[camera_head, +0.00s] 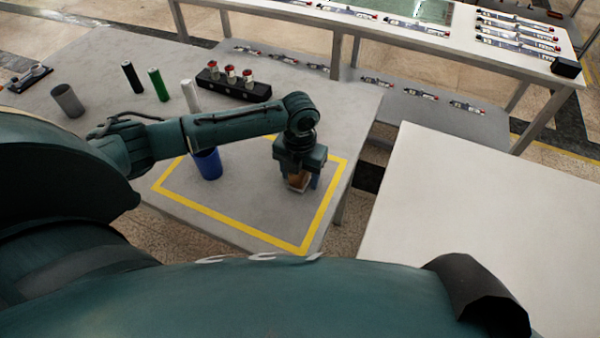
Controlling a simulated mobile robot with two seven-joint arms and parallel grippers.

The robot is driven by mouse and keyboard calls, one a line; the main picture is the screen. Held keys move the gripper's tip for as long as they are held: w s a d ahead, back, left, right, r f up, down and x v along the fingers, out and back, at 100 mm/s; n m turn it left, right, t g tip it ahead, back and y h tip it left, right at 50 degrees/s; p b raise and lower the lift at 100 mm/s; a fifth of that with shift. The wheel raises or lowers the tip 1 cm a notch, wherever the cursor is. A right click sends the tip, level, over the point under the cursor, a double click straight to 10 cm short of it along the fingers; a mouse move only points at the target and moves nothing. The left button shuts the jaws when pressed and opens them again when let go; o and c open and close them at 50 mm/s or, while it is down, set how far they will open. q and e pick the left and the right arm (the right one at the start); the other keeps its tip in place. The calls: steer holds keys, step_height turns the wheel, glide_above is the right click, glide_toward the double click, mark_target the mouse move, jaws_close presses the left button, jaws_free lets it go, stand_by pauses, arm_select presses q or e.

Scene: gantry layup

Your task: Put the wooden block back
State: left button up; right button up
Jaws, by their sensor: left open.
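The wooden block (298,180) is on the grey table, inside the yellow-taped outline (230,208) near its right side. My left gripper (299,182) points down over the block, with a finger on either side of it. The jaws are open, and I cannot tell whether a finger touches the block. The gripper body hides the block's upper part. My right gripper is not in view.
A blue cup (208,164) stands inside the outline, partly behind my left arm. A grey cup (68,101), black (132,77), green (158,85) and white (190,96) cylinders and a black rack (235,86) stand farther back. A bare white surface (480,215) lies right.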

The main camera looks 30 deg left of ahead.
arm_select(q)
step_height(320, 180, up, 12)
steer(key=shift+f, duration=0.1)
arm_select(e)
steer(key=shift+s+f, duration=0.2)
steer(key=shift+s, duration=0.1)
arm_select(q)
steer(key=shift+r, duration=0.3)
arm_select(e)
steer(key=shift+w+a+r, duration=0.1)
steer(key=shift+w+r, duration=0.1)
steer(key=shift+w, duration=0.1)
